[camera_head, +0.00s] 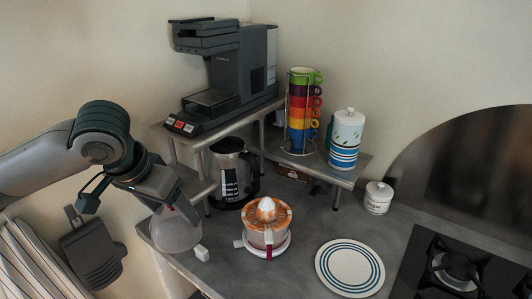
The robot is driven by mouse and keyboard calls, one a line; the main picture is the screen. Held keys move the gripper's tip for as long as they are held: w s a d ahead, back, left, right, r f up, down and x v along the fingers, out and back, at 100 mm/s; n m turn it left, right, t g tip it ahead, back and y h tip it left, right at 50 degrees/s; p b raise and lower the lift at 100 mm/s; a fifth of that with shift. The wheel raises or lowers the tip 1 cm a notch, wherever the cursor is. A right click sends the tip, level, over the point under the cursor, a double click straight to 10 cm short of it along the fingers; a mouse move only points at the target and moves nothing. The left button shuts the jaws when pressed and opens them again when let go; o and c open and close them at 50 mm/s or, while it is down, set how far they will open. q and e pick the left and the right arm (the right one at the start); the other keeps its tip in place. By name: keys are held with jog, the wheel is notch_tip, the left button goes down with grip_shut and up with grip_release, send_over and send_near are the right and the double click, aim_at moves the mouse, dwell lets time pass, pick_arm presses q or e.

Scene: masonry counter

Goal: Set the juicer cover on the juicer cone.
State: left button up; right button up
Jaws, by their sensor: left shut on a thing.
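The juicer (266,241) stands on the grey counter, with an orange top and a pale juicer cone (266,208) sticking up uncovered in its middle. My left gripper (184,208) is to the left of the juicer and points down. It is shut on the juicer cover (174,234), a translucent, dome-like piece. The cover is at the counter's left edge in the picture; I cannot tell whether it touches the counter. The gripper's fingertips are partly hidden. My right gripper is not in view.
A small white block (202,253) lies between cover and juicer. A kettle (232,174) stands behind the juicer, under a raised shelf with a coffee machine (223,70), stacked cups (302,108) and a striped jar (345,139). A striped plate (350,268) lies to the right, near the hob (455,268).

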pick_arm(q)
jog(key=w+d+r+m+g+h+p, duration=0.1)
jog(key=w+d+m+g+p, duration=0.1)
jog(key=w+d+m+p, duration=0.3)
jog(key=w+d+r+m+g+h+p, duration=0.2)
jog(key=w+d+m+p, duration=0.4)
jog(key=d, duration=0.8)
jog(key=w+m, duration=0.2)
jog(key=w, duration=0.2)
jog(key=shift+w+r+g, duration=0.15)
jog(key=shift+r+g, duration=0.15)
jog(key=shift+d+f, duration=0.1)
jog(key=shift+f+b, duration=2.05)
jog(key=shift+f, duration=0.15)
jog(key=shift+f+b, duration=0.4)
jog(key=shift+f, duration=2.85)
jog(key=shift+c, duration=0.2)
jog(key=shift+p, duration=0.4)
jog(key=shift+f, duration=0.3)
